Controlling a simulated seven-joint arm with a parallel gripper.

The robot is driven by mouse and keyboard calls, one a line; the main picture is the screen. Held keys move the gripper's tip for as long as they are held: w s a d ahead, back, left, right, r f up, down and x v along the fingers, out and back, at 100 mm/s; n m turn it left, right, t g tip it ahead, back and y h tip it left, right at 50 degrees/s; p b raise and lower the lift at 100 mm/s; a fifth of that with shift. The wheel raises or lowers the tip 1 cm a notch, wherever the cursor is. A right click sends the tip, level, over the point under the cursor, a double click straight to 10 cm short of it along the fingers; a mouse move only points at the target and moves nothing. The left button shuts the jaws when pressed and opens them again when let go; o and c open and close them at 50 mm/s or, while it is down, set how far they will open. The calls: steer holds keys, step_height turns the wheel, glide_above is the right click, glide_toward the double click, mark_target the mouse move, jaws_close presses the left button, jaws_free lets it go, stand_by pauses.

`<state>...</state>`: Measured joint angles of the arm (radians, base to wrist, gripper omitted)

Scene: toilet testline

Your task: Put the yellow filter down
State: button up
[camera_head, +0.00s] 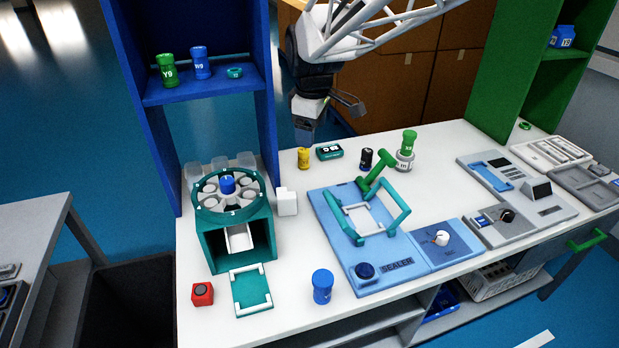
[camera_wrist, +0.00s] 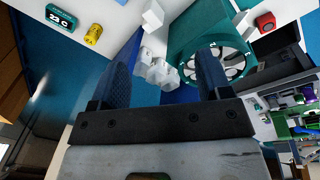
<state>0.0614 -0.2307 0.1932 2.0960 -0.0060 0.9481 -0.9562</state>
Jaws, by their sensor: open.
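The yellow filter (camera_head: 304,158) is a small yellow cylinder on the white table, left of the dark green display box. It also shows in the wrist view (camera_wrist: 93,35) at the upper left, apart from my fingers. My gripper (camera_head: 325,118) hangs in the air above the back of the table, above the yellow filter in the head view. Its two fingers are spread with nothing between them. In the wrist view my gripper (camera_wrist: 163,80) also shows open and empty.
A dark green display box (camera_head: 329,152), a black cylinder (camera_head: 366,158) and a green-topped cylinder (camera_head: 408,145) stand along the back. The blue sealer (camera_head: 330,220) fills the middle. The teal carousel (camera_head: 235,230) stands left, beside a white cube (camera_head: 287,201). A blue shelf (camera_head: 205,95) rises at the back left.

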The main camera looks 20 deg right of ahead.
steer(key=s+a+f+m, duration=0.1)
steer(key=s+m, duration=0.4)
steer(key=s, duration=0.8)
steer(key=s+a+f+m+t, duration=0.1)
steer(key=s+m, duration=0.4)
steer(key=s, duration=0.8)
steer(key=shift+a+f, duration=0.45)
steer(key=shift+a, duration=0.1)
